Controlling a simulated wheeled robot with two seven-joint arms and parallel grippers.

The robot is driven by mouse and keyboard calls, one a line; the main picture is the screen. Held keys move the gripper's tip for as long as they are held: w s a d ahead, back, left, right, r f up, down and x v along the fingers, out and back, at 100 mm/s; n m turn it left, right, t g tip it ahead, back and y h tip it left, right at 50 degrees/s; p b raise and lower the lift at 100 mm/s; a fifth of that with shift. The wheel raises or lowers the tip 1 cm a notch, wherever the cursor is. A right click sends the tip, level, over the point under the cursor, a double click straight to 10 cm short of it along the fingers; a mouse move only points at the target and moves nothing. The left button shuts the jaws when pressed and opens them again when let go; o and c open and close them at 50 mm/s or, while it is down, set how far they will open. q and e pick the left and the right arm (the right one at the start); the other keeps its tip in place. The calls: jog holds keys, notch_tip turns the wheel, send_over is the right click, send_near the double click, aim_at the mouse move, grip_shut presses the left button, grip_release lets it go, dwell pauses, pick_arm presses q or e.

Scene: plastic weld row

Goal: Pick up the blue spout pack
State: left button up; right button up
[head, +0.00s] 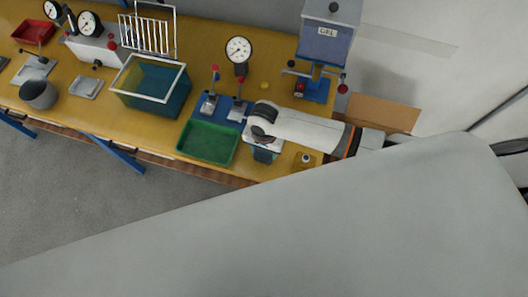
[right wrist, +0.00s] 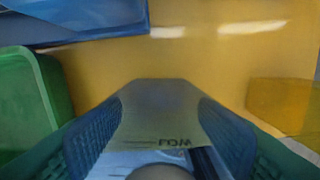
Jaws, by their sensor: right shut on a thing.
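My right gripper (head: 264,150) is over the yellow bench, just right of the green tray. In the right wrist view its two dark ridged fingers (right wrist: 160,125) are shut on a pack, which I take to be the blue spout pack (right wrist: 158,108). It shows a grey face with dark lettering, paler blue-white parts below, and a rounded dark part at the bottom edge. In the head view the pack is mostly hidden by the gripper. I cannot tell whether it touches the bench. My left gripper is not in view.
The green tray (head: 208,143) is close left of the right gripper, and its wall shows in the wrist view (right wrist: 53,90). Behind stand red-knobbed clamps (head: 210,103), a dial gauge (head: 238,51) and a blue press (head: 318,85). A teal bin (head: 150,103) is further left.

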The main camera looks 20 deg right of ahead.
notch_tip(320, 180, up, 10)
jog(key=shift+r+b, duration=0.1)
jog(key=shift+b, duration=0.55)
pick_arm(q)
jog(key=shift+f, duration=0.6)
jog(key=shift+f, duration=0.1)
pick_arm(e)
jog(key=shift+w, duration=0.1)
